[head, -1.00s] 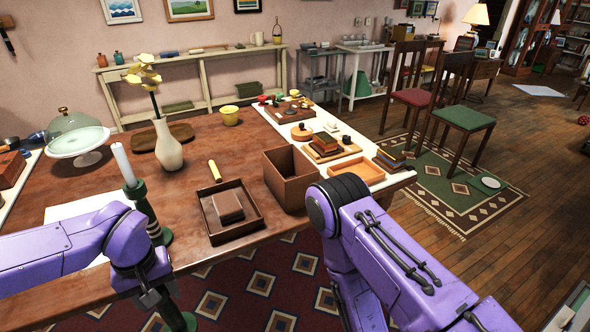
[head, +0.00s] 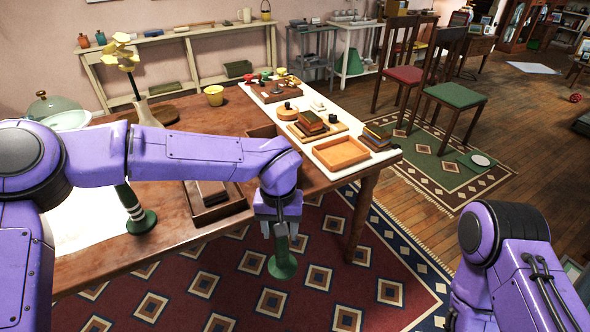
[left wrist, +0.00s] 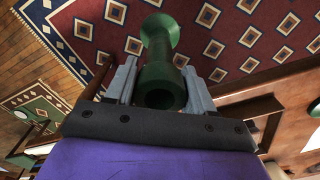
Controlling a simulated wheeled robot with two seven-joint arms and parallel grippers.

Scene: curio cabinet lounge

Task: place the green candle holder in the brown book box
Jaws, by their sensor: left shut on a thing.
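My left gripper (head: 278,222) is shut on the green candle holder (head: 283,265), which hangs roughly upright with its round base down. In the head view it appears over the rug, in front of the table's edge. The left wrist view shows the candle holder (left wrist: 160,65) between the two grey fingers of my left gripper (left wrist: 160,88). My right gripper is outside the views.
A second green candle holder with white bands (head: 140,218) stands near the table's front edge.

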